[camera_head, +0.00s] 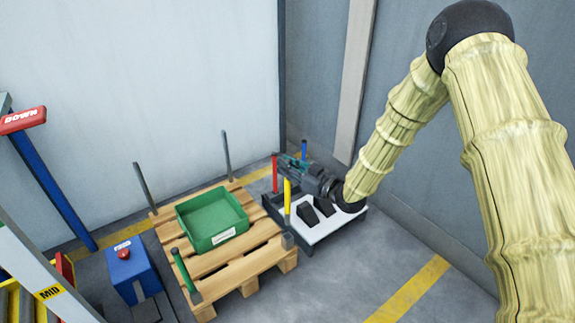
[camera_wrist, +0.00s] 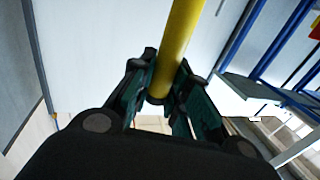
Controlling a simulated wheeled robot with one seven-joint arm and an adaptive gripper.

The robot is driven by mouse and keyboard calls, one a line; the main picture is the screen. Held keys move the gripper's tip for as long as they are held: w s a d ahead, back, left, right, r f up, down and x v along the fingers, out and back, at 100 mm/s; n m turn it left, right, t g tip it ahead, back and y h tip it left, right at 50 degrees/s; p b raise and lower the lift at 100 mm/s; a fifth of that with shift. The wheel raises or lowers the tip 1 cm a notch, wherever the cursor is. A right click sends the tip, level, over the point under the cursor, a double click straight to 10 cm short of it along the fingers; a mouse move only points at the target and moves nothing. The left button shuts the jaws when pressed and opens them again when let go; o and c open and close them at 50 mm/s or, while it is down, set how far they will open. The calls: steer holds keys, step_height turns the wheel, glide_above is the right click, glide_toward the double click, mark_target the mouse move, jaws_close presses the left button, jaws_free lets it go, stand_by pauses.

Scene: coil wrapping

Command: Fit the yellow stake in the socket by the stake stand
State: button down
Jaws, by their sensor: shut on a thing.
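The yellow stake (camera_head: 287,197) stands about upright at the pallet's right front corner, in front of the stake stand. It also shows between the fingers in the wrist view (camera_wrist: 179,45). My gripper (camera_head: 290,164) is shut on it near its upper end; the fingers also show in the wrist view (camera_wrist: 160,92). A dark socket (camera_head: 288,241) sits on the pallet corner just below the stake's lower end. I cannot tell whether the stake's tip is in it or just above it. The stake stand (camera_head: 325,229) is a white-topped dark tray with a red stake (camera_head: 275,174) and a blue stake (camera_head: 304,150).
A wooden pallet (camera_head: 248,262) carries a green bin (camera_head: 213,238). Grey posts (camera_head: 145,187) (camera_head: 227,155) stand at its back corners and a green post (camera_head: 186,275) at its front left. A blue box with a red button (camera_head: 124,254) stands left. Walls close the back and right.

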mark_target(288, 180)
steer(key=shift+f+b, duration=1)
steer(key=shift+f, duration=1.75)
steer(key=shift+p, duration=0.65)
